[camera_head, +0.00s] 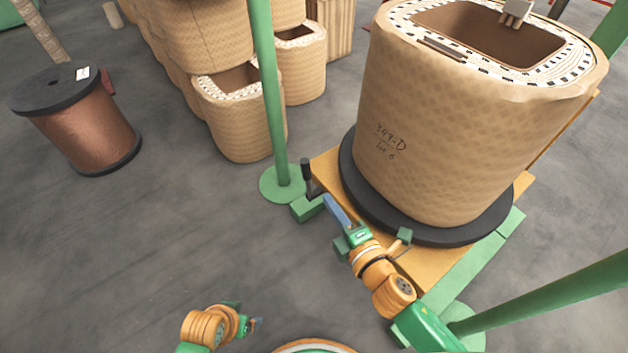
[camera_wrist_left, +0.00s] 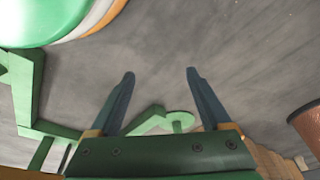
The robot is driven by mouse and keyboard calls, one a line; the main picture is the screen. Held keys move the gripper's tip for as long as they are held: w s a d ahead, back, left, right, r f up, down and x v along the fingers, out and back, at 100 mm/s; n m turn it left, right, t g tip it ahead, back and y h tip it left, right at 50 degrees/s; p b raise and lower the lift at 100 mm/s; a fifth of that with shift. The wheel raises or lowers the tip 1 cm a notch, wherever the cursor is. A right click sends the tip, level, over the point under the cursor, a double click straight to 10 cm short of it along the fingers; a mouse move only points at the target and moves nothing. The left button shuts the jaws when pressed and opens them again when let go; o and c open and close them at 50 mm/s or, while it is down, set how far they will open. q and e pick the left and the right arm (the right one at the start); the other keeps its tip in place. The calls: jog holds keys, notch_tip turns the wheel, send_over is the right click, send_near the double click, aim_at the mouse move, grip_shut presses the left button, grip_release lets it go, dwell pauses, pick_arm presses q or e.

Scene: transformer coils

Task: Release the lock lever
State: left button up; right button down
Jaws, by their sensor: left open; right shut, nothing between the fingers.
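A dark lever with a black upright handle (camera_head: 306,170) stands at the left corner of the orange platform, near the foot of the green post; I take it for the lock lever. My right gripper (camera_head: 328,200) is shut and empty, its blue fingers pointing up-left, with the tips just below and right of the lever. I cannot tell whether they touch it. My left gripper (camera_head: 257,323) is low in the head view, away from the lever; in the left wrist view its blue fingers (camera_wrist_left: 160,75) are spread with nothing between them.
A large wrapped coil (camera_head: 450,130) stands on a black round base (camera_head: 352,190) over the orange platform (camera_head: 325,165). A green post (camera_head: 268,90) rises beside the lever. A copper spool (camera_head: 85,130) and stacked coils (camera_head: 240,125) stand left. The grey floor at lower left is clear.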

aim_at(309, 172)
jog(key=b+x, duration=0.2)
jog(key=x, duration=0.6)
jog(key=shift+f, duration=0.2)
jog(key=shift+w+a+r+b, duration=0.1)
jog(key=shift+w+a+b, duration=0.05)
jog(key=shift+w+b, duration=0.2)
pick_arm(q)
jog(key=w+v, duration=0.1)
jog(key=v, duration=0.5)
jog(key=shift+r+t, duration=0.3)
jog(key=shift+r, duration=0.1)
jog(key=shift+w+d, duration=0.1)
